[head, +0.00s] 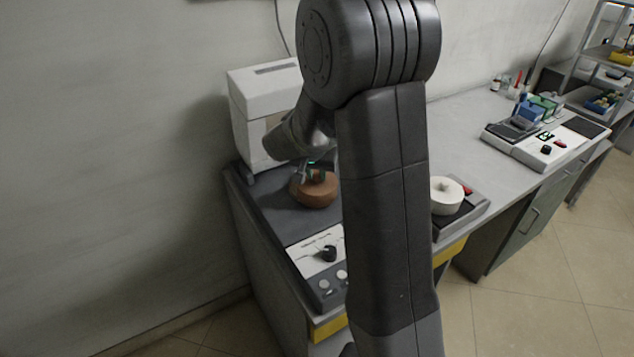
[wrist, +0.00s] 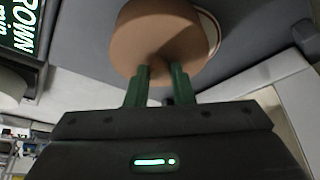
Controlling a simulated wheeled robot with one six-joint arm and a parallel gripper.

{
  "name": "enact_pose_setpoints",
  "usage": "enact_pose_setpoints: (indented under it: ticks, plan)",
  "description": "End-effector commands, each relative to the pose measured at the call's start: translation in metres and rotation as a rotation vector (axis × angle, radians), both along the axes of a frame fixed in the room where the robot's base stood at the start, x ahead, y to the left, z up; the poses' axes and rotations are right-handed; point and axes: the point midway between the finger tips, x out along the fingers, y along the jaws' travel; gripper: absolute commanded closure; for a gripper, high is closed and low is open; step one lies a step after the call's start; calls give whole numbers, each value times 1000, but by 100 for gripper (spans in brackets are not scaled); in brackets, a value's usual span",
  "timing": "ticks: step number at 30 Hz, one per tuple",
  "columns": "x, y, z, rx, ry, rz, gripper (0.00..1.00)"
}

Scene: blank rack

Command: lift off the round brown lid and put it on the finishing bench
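The round brown lid (head: 318,193) is at the dark-topped station on the left in the head view. In the wrist view the lid (wrist: 158,30) fills the top middle, its small knob between my fingers. The finishing bench cannot be told for certain.
A white machine (head: 262,115) stands behind the lid. A control panel (head: 318,255) lies in front. A grey bench (head: 470,130) runs right to another panelled station (head: 545,142); my arm hides the middle.

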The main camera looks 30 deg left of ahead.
Motion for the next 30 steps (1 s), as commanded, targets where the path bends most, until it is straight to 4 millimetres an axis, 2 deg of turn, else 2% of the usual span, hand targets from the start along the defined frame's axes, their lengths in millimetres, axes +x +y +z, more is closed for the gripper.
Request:
enact_pose_setpoints:
  ticks: [1,3,10,13,24,30]
  plan:
    - [0,0,0,0,0,0,91]
    - [0,0,0,0,0,0,100]
    - [0,0,2,1,-1,0,100]
    - [0,1,10,3,-2,-1,100]
    - [0,1,80,5,-4,-1,100]
    - [0,1,109,1,-2,-1,100]
